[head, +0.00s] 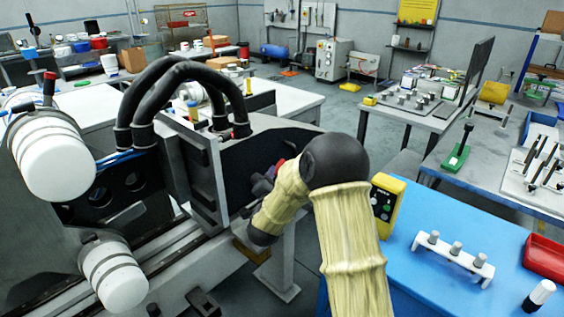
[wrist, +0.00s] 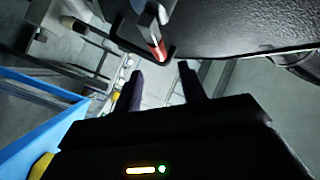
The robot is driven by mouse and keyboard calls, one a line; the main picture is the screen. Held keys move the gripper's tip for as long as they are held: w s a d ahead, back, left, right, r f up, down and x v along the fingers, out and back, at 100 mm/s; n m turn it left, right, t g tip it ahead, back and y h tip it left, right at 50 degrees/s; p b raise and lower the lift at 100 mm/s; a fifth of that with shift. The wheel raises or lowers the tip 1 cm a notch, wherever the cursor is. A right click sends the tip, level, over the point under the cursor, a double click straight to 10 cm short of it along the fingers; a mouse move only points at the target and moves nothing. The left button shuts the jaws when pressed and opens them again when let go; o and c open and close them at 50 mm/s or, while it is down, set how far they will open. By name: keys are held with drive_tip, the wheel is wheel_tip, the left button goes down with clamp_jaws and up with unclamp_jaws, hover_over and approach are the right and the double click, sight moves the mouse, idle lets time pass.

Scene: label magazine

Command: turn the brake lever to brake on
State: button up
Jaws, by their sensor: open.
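A lever with a pale metal body and a red end (wrist: 155,42) hangs beside a dark machine panel (wrist: 235,30) in the wrist view. I take it to be the brake lever. A small red part (head: 279,165) shows against the black panel in the head view, mostly hidden by my arm. My gripper (wrist: 160,80) is open, its two dark fingers pointing toward the red end, with nothing between them. The red end lies just beyond the fingertips and looks apart from them. In the head view my gripper (head: 262,186) is partly hidden behind my yellow-sleeved arm. No brake marking is readable.
Thick black hoses (head: 170,75) arch above the panel. White rollers (head: 52,153) stand at the left. A blue table (head: 440,290) on the right carries a yellow control box (head: 386,200) and a white rack (head: 455,258) close to my arm.

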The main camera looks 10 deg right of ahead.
sight(282, 163)
drive_tip(key=p+x, duration=0.1)
drive_tip(key=x, duration=0.8)
drive_tip(key=shift+f, duration=0.1)
clamp_jaws()
